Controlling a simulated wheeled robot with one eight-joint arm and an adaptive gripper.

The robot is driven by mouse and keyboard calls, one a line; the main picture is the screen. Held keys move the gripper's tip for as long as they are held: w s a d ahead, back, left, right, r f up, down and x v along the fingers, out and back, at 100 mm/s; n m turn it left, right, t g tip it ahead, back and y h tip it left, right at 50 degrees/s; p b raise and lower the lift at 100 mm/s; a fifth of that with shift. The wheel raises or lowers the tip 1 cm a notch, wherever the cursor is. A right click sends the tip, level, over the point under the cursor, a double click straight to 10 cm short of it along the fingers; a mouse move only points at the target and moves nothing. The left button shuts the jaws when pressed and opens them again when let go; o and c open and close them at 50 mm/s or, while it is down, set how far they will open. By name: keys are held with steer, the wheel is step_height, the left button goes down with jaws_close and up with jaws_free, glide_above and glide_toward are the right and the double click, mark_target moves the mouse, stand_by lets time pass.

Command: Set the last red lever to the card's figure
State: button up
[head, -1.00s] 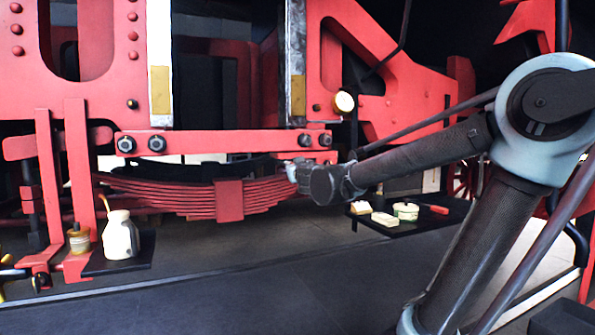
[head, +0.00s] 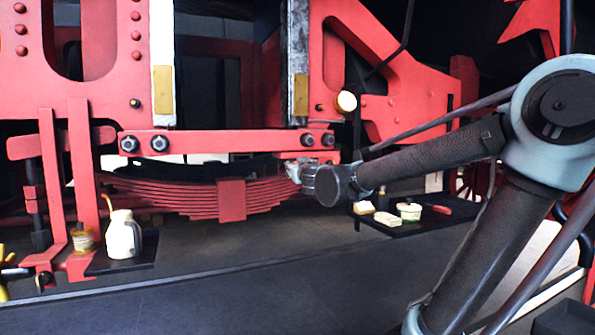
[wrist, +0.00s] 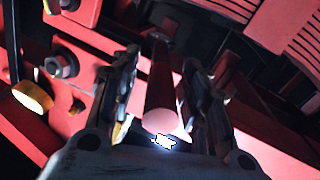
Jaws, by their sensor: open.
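My gripper (wrist: 162,65) is open in the wrist view, with one dark finger on each side of a red rod with a pale pink round end (wrist: 163,118). This looks like the red lever. The rod lies between the fingers, and I cannot tell whether they touch it. In the head view my gripper (head: 294,171) is in front of the leaf spring's right end, just below the red beam, and its fingers are too small to read. I cannot pick out the lever there. No card with a readable figure shows.
The red beam (head: 222,143) with bolts runs just above my gripper. The leaf spring (head: 190,192) hangs to its left. A round pale disc (head: 346,101) sits above right. A dark shelf (head: 405,226) with small items is below right. A white jug (head: 123,236) stands at left.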

steer(key=v, duration=1.1)
stand_by(0.3)
steer(key=s+d+f+m+g+h, duration=0.25)
steer(key=d+f+h, duration=0.25)
steer(key=d+f, duration=0.5)
steer(key=s+d+f+m+g+h, duration=0.1)
steer(key=d+f+m+g+h, duration=0.25)
steer(key=d+f, duration=0.6)
steer(key=s+d+f+g, duration=0.6)
steer(key=s+d+f, duration=0.2)
steer(key=s+f, duration=0.2)
steer(key=s+a+f+g+y, duration=0.3)
steer(key=s+f, duration=0.3)
steer(key=s, duration=0.2)
steer(key=shift+s+a+f+n, duration=0.25)
steer(key=shift+s+a+n, duration=0.1)
steer(key=shift+n, duration=0.05)
